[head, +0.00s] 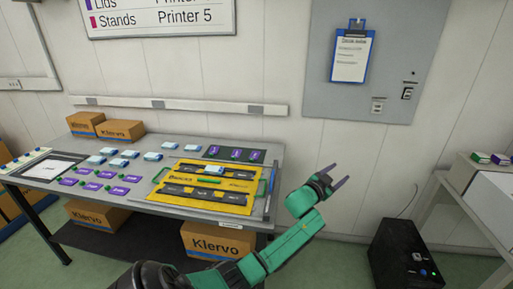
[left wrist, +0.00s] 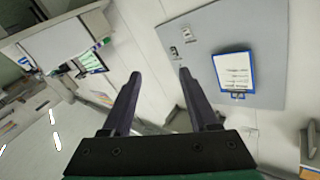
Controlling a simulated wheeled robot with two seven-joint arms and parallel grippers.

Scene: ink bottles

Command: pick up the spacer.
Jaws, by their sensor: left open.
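A yellow board (head: 238,185) with dark slotted strips lies on the grey table. A short green bar (head: 209,181) lies across its middle between the strips; it may be the spacer, but I cannot tell for sure at this size. My left gripper (head: 340,173) is in the air to the right of the table, well apart from the board. Its two dark fingers are spread and empty in the left wrist view (left wrist: 160,73), facing the wall. My right gripper is not in view.
The grey table (head: 150,197) also carries several pale blue-white pieces (head: 153,156), several purple pieces with green ends (head: 103,174), a dark mat (head: 234,154) with purple pieces, and cardboard boxes (head: 121,130). A black case (head: 404,255) stands on the floor at right.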

